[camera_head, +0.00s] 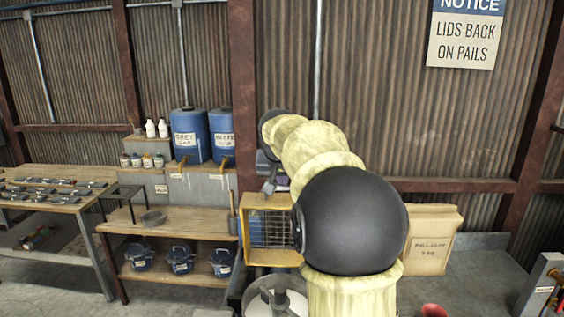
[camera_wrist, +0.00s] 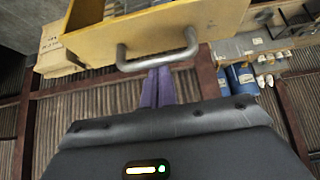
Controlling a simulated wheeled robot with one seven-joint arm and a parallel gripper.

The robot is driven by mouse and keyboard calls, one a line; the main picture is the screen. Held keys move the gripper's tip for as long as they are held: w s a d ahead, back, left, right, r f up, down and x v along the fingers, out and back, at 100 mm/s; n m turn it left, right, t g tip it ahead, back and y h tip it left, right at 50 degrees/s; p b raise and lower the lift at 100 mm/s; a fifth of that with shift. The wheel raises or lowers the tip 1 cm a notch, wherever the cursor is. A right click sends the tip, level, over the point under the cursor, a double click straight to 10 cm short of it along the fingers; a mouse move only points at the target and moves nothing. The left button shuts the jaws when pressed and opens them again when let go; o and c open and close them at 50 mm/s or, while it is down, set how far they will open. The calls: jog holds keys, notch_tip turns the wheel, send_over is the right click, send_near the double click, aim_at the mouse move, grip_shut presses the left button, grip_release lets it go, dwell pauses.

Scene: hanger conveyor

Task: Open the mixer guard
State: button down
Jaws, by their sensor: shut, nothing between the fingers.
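The mixer guard (camera_head: 256,201) is a yellow frame with wire mesh, upright above a round metal bowl (camera_head: 262,303) in the head view. My arm hides its right part. In the wrist view the yellow guard (camera_wrist: 205,22) fills the top, with a grey bar handle (camera_wrist: 157,62) on its face. My gripper (camera_wrist: 157,72) has purple fingers that are together and empty, with their tips at the handle's bar in the picture. I cannot tell whether they touch it. In the head view only a bit of purple of my gripper (camera_head: 283,180) shows above the guard.
A shelf (camera_head: 190,217) with lidded blue pots stands left of the guard, below two blue drums (camera_head: 190,135). A workbench (camera_head: 55,180) with tools is at far left. A tan sack (camera_head: 432,238) stands right of my arm. The corrugated wall is close behind.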

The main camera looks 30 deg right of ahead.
jog(key=b+v, duration=0.2)
jog(key=v, duration=1.5)
jog(key=shift+f, duration=0.1)
jog(key=a+f+n+g+y, duration=0.15)
jog(key=a+f, duration=0.25)
jog(key=f, duration=0.8)
jog(key=a+f+n+y, duration=0.1)
jog(key=a+f+n, duration=0.25)
jog(key=f, duration=0.75)
jog(key=s+a+f+g, duration=0.1)
jog(key=s+a+f, duration=0.2)
jog(key=s+f, duration=0.4)
jog(key=s+a+f+n+g+y, duration=0.1)
jog(key=s+a+f, duration=0.2)
jog(key=s+f, duration=0.5)
notch_tip(320, 180, down, 4)
jog(key=shift+a+r, duration=0.1)
jog(key=shift+a, duration=0.3)
jog(key=c, duration=1.5)
grip_release()
jog(key=shift+w+y, duration=0.1)
jog(key=shift+y, duration=0.15)
jog(key=shift+w, duration=0.1)
